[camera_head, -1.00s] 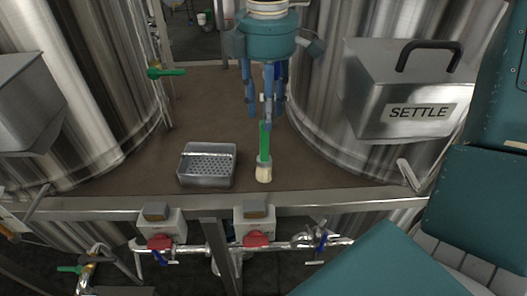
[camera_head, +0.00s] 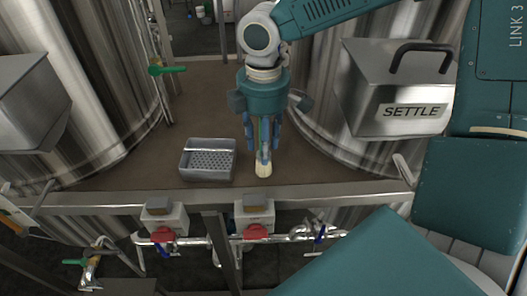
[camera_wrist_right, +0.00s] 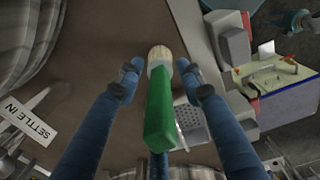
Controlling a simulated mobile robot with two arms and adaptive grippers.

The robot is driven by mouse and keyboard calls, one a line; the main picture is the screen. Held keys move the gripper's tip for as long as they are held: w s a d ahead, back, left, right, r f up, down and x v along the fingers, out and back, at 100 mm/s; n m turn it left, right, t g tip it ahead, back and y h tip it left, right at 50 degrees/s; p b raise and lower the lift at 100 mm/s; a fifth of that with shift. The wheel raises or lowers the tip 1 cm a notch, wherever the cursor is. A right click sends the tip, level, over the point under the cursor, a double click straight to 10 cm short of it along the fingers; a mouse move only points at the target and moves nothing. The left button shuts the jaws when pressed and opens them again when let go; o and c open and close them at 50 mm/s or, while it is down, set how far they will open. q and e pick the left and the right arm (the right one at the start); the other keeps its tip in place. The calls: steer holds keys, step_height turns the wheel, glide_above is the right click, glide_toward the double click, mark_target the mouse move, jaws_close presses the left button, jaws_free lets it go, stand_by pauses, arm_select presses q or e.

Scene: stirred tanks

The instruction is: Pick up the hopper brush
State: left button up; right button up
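The hopper brush has a green handle and pale bristles; in the head view its bristle end (camera_head: 263,169) shows below my fingers, near the front edge of the brown platform. In the right wrist view the green brush handle (camera_wrist_right: 160,110) lies between my blue fingers, bristles toward the top. My right gripper (camera_head: 263,152) is lowered around the handle. In the wrist view its fingers (camera_wrist_right: 160,72) are spread, with gaps on both sides of the brush. Much of the handle is hidden in the head view. My left gripper is not in view.
A grey perforated tray (camera_head: 184,163) sits left of the brush. A steel hopper labelled SETTLE (camera_head: 375,90) is on the right-hand tank. A metal rail (camera_head: 110,200) runs along the front, with valves below. Steel tanks flank the platform.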

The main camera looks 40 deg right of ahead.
jaws_close()
steer(key=shift+r, duration=0.15)
